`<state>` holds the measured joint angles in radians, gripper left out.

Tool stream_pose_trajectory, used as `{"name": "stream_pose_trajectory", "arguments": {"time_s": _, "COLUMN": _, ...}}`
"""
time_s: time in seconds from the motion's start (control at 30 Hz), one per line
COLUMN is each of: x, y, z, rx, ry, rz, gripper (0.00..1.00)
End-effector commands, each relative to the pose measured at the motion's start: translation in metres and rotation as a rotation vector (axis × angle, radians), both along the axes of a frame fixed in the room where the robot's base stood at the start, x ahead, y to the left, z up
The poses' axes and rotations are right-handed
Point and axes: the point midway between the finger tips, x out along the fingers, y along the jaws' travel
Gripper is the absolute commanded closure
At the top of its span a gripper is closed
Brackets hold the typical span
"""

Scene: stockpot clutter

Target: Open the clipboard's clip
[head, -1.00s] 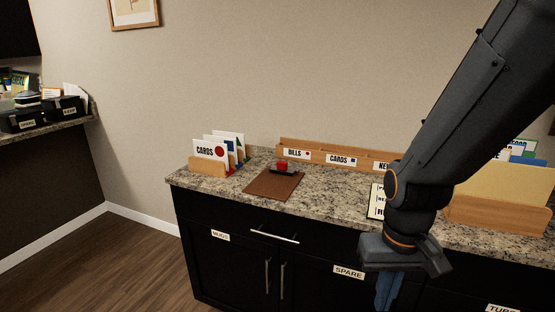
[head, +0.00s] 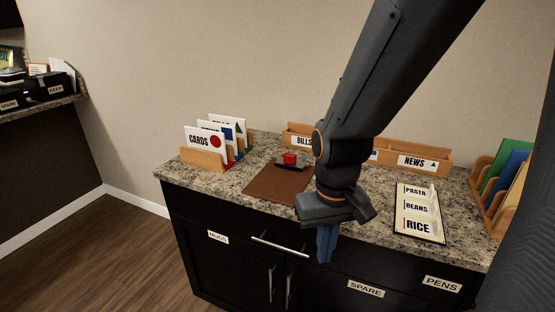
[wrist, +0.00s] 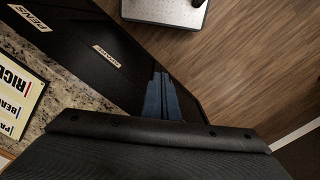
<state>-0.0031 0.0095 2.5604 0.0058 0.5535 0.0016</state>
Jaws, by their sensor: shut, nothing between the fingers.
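The brown clipboard (head: 272,186) lies flat on the granite counter in the head view. Its dark clip (head: 283,166) is at the far end, with a red block-like part (head: 290,158) on it. My gripper (head: 324,258) hangs in front of the counter's front edge, to the right of and nearer than the clipboard. Its blue fingers are together and empty; they also show closed in the wrist view (wrist: 162,97). My arm covers part of the counter just right of the clipboard. The clipboard is not in the wrist view.
A card holder (head: 203,158) stands left of the clipboard. A labelled wooden organiser (head: 430,174) runs along the wall, partly hidden by my arm. A list board (head: 420,212) lies to the right, near a folder rack (head: 478,190). A drawer handle (head: 280,247) sticks out from the cabinet below.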

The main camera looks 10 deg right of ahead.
Motion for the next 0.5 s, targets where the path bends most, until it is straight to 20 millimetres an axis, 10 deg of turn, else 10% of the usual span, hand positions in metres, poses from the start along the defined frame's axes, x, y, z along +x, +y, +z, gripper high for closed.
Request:
{"name": "stream_pose_trajectory", "arguments": {"time_s": 0.27, "x": -0.002, "y": -0.002, "z": -0.004, "rx": -0.041, "ry": 0.036, "rz": 0.1, "gripper": 1.0}}
{"name": "stream_pose_trajectory", "arguments": {"time_s": 0.5, "x": 0.006, "y": -0.029, "z": -0.012, "rx": -0.31, "ry": 0.226, "rz": 0.667, "gripper": 1.0}}
